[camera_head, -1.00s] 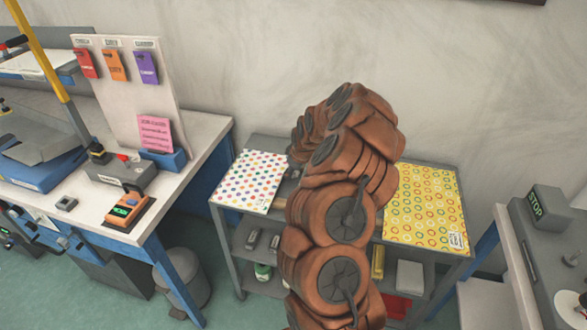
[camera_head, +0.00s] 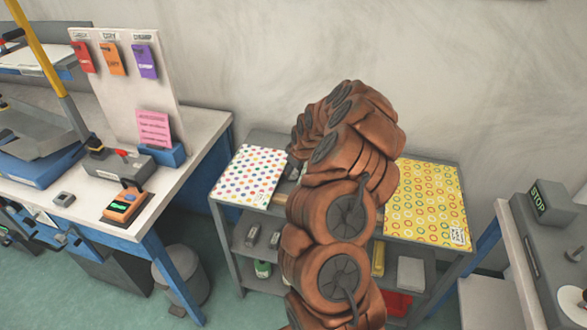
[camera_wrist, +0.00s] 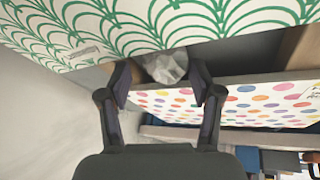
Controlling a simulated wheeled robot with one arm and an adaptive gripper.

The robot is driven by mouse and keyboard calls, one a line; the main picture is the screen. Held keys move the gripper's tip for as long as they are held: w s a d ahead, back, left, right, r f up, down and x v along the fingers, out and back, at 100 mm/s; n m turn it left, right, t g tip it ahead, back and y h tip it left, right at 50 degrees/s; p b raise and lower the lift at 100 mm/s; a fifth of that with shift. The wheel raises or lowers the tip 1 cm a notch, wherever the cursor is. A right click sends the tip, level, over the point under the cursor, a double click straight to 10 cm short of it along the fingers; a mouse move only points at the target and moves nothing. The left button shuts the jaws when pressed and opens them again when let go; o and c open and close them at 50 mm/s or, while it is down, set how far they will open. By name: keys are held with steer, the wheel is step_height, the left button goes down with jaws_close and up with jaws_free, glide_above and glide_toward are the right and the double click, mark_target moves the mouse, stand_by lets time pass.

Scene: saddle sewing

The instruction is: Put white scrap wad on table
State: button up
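The white scrap wad (camera_wrist: 166,67) is crumpled and shows in the wrist view between and beyond my fingertips, beside the green-scalloped sheet. My gripper (camera_wrist: 161,84) is open, with one finger on each side of the wad. A gap shows at the left finger; whether the right finger touches it I cannot tell. In the head view my arm hides the gripper and the wad. A white-topped table (camera_head: 206,127) with blue legs stands at the left.
A grey shelf unit (camera_head: 222,222) stands by the wall, with a polka-dot sheet (camera_head: 249,174) and a yellow ringed sheet (camera_head: 428,203) on top. The green-scalloped sheet (camera_wrist: 215,25) is close to my fingers. A bin (camera_head: 181,275) stands below the table. A STOP box (camera_head: 550,203) is at right.

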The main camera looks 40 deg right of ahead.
steer(key=shift+o, duration=0.4)
steer(key=shift+r, duration=0.1)
steer(key=shift+r+p, duration=0.6)
steer(key=shift+p, duration=0.15)
steer(key=b+v, duration=0.4)
steer(key=v, duration=0.7)
steer(key=shift+r, duration=0.4)
